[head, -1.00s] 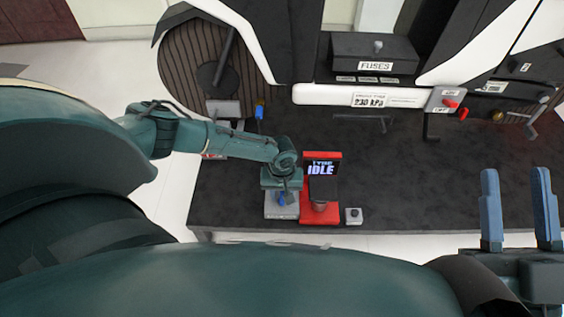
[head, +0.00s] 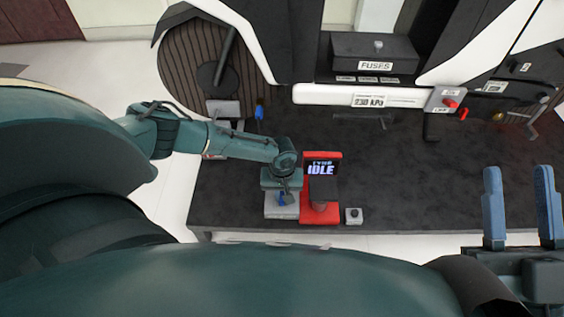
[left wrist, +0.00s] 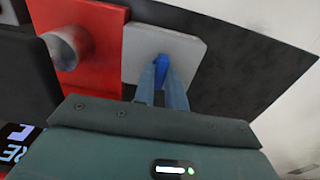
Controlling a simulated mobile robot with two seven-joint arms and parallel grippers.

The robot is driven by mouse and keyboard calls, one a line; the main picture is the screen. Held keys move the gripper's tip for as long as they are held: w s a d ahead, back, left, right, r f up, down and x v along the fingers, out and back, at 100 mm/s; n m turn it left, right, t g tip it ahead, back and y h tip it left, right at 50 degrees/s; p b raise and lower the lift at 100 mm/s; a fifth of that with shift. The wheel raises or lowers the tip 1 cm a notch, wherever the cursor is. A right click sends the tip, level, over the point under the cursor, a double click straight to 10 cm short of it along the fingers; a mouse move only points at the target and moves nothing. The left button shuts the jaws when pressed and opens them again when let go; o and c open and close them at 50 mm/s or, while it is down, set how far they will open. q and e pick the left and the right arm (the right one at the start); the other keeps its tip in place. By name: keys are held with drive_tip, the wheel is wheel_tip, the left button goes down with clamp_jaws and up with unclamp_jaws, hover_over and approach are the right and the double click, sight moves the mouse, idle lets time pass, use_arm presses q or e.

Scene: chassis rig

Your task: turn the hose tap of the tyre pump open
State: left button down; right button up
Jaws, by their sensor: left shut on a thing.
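The tyre pump (head: 334,215) is a red unit on the dark bench, with a screen reading IDLE (head: 321,168). A grey block (head: 281,212) sits against its left side and bears the blue hose tap (head: 282,200). In the left wrist view the blue tap (left wrist: 160,68) stands on the grey plate (left wrist: 190,52), beside the red pump (left wrist: 95,35). My left gripper (head: 283,197) is over the grey block, pointing down; in the left wrist view its fingers (left wrist: 162,85) are shut on the blue tap. They partly hide it. My right gripper (head: 520,205) is open and empty at the right.
A small grey block with a black knob (head: 353,215) stands right of the pump. A black FUSES box (head: 374,58), a 230 kPa label (head: 369,100) and a red switch (head: 450,103) are at the back.

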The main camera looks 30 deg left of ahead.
use_arm(q)
drive_tip(key=shift+s, duration=0.1)
use_arm(e)
drive_tip(key=shift+r, duration=0.15)
